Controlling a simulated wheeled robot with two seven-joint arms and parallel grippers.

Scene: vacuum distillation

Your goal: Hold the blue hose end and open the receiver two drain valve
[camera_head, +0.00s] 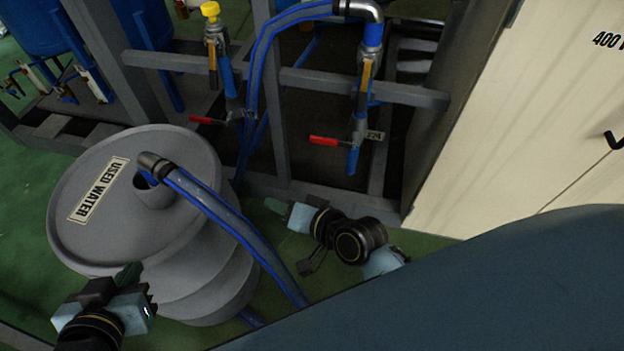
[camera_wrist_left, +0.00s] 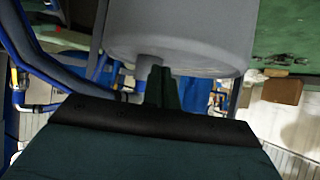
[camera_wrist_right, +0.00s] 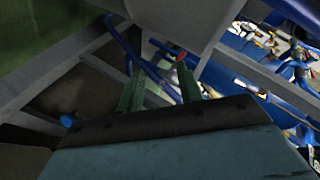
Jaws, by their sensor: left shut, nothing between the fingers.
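The blue hose end (camera_head: 155,166) has a dark metal collar and sits at the opening on top of the grey drum marked USED WATER (camera_head: 100,235). Two red-handled valves show on pipes behind: one handle at the left (camera_head: 206,120) and one at the right (camera_head: 328,140), with a small tag beside the right one. I cannot tell which serves receiver two. My left gripper (camera_head: 131,272) is shut and empty at the drum's near left, apart from the hose; its fingers (camera_wrist_left: 160,86) touch each other. My right gripper (camera_head: 274,205) is open and empty, below the valves and right of the drum.
Blue hoses (camera_head: 235,222) run from the drum toward the lower right, between my grippers. Grey frame bars (camera_head: 400,92) cross behind the valves. A cream cabinet (camera_head: 530,130) stands at the right. Some green floor (camera_head: 25,200) is clear at the left.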

